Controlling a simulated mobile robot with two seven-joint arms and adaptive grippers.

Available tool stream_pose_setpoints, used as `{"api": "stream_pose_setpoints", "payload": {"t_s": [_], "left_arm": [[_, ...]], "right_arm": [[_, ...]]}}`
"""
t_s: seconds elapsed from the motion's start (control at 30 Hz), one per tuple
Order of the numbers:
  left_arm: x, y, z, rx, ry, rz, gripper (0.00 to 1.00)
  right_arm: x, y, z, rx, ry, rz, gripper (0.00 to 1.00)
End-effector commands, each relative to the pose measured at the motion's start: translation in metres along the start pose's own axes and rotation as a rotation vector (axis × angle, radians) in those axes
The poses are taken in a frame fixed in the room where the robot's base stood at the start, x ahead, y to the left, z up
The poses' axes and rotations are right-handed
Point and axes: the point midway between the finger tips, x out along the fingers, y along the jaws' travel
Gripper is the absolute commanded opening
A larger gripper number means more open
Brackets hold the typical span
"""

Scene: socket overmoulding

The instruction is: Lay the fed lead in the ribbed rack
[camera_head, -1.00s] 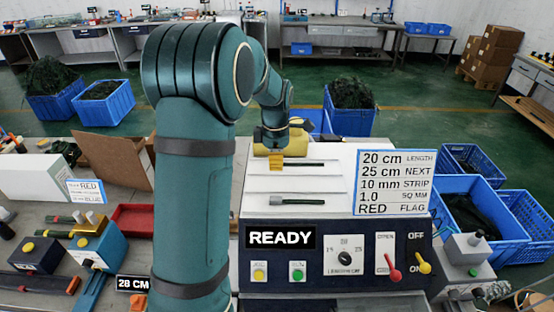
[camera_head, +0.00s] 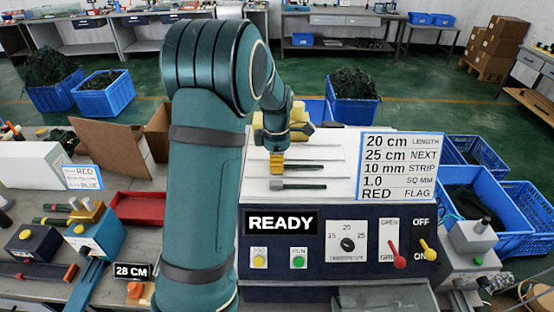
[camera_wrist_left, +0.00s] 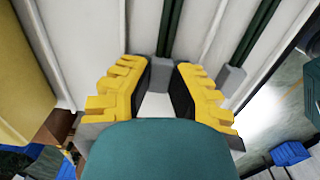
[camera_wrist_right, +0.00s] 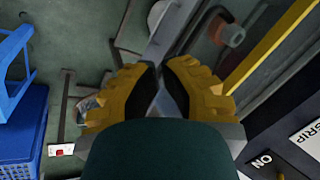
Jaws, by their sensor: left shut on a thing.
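The white ribbed rack (camera_head: 330,150) lies on top of the machine, with raised ribs and channels that also show in the left wrist view (camera_wrist_left: 208,30). My left gripper (camera_head: 277,168) is over the rack, shut on a dark green lead (camera_head: 305,168). In the left wrist view the lead's grey end (camera_wrist_left: 161,70) sits between the fingertips (camera_wrist_left: 163,80). A second dark green lead (camera_head: 308,187) with a grey end lies nearer the machine's front, parallel to it. Whether the held lead touches the rack is unclear. My right gripper (camera_wrist_right: 160,70) looks shut and empty, away from the rack.
The machine's panel shows READY (camera_head: 281,222), with a red lever (camera_head: 398,260) and a yellow lever (camera_head: 427,252). A sign (camera_head: 405,167) stands at the rack's right. A red tray (camera_head: 137,206) and blue fixture (camera_head: 95,238) are at left. Blue crates (camera_head: 525,215) stand at right.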

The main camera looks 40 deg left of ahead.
Motion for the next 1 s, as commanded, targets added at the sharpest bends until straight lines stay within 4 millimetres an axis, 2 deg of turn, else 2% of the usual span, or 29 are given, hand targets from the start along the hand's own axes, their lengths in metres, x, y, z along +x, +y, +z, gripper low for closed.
{"api": "stream_pose_setpoints", "payload": {"t_s": [0.17, 0.2, 0.23, 0.27, 0.53, 0.67, 0.77, 1.0], "left_arm": [[0.000, 0.000, 0.000, 0.000, 0.000, 0.000, 0.00], [0.000, 0.000, 0.000, 0.000, 0.000, 0.000, 0.31], [0.000, 0.000, 0.000, 0.000, 0.000, 0.000, 0.41], [0.000, 0.000, 0.000, 0.000, 0.000, 0.000, 0.47], [0.000, 0.000, 0.000, 0.000, 0.000, 0.000, 0.47], [-0.007, 0.000, 0.001, 0.001, -0.001, 0.002, 0.47], [-0.019, 0.001, 0.001, 0.002, -0.002, 0.003, 0.47], [-0.068, 0.001, 0.001, 0.001, -0.003, 0.005, 0.47]], "right_arm": [[0.000, 0.000, 0.000, 0.000, 0.000, 0.000, 0.00], [0.000, 0.000, 0.000, 0.000, 0.000, 0.000, 0.00], [0.000, 0.000, 0.000, 0.000, 0.000, 0.000, 0.00], [0.000, 0.000, 0.000, 0.000, 0.000, 0.000, 0.00], [0.000, 0.000, 0.000, 0.000, 0.000, 0.000, 0.00], [0.000, 0.000, 0.000, 0.000, 0.001, 0.000, 0.00], [0.000, 0.000, 0.000, 0.000, 0.001, 0.000, 0.00], [0.000, 0.000, 0.000, 0.000, 0.000, 0.000, 0.00]]}}
